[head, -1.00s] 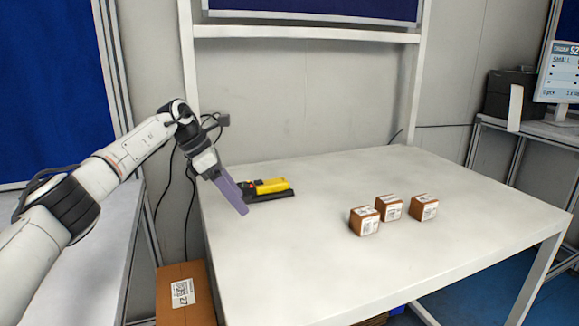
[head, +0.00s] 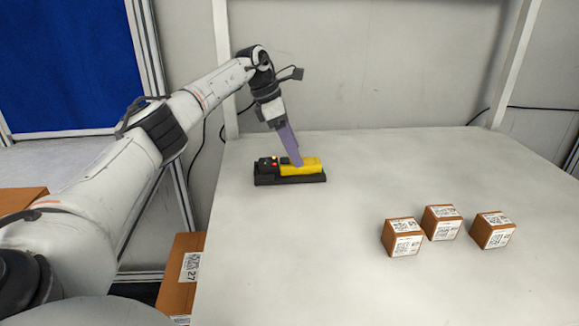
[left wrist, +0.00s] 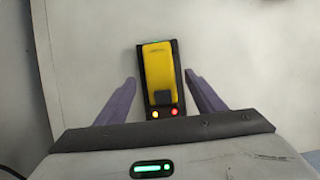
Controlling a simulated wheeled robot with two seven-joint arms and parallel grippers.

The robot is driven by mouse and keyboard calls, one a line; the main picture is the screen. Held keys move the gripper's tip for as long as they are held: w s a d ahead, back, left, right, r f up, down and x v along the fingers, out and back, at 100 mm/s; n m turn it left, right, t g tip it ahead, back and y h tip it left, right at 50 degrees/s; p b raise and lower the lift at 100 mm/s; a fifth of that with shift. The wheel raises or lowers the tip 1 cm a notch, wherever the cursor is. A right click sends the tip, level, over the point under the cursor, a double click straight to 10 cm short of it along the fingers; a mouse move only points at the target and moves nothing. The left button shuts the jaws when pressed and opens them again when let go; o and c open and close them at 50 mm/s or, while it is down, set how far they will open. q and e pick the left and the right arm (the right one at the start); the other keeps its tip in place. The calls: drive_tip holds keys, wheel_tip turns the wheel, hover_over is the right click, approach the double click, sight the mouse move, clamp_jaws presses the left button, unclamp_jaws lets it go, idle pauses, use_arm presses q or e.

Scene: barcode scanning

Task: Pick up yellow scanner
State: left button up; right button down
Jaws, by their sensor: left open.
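The yellow scanner (head: 308,165) lies in its black cradle (head: 290,181) on the white table, toward the back left. In the left wrist view the scanner (left wrist: 158,68) lies between the open purple fingers, with bare table showing on both sides of its black cradle (left wrist: 179,92). My left gripper (head: 297,163) is open and reaches down over the scanner in the head view. In the left wrist view the left gripper (left wrist: 161,88) shows no contact with the scanner. My right gripper is not in view.
Three brown boxes with white labels, one of them the front box (head: 402,238), stand on the right part of the white table (head: 300,270). A larger carton (head: 181,270) is on the floor left of the table. The table's middle is clear.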

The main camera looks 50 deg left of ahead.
sight(312, 165)
use_arm(q)
drive_tip(key=x, duration=0.4)
drive_tip(key=shift+r, duration=0.1)
drive_tip(key=c, duration=1.3)
drive_tip(key=shift+r, duration=0.15)
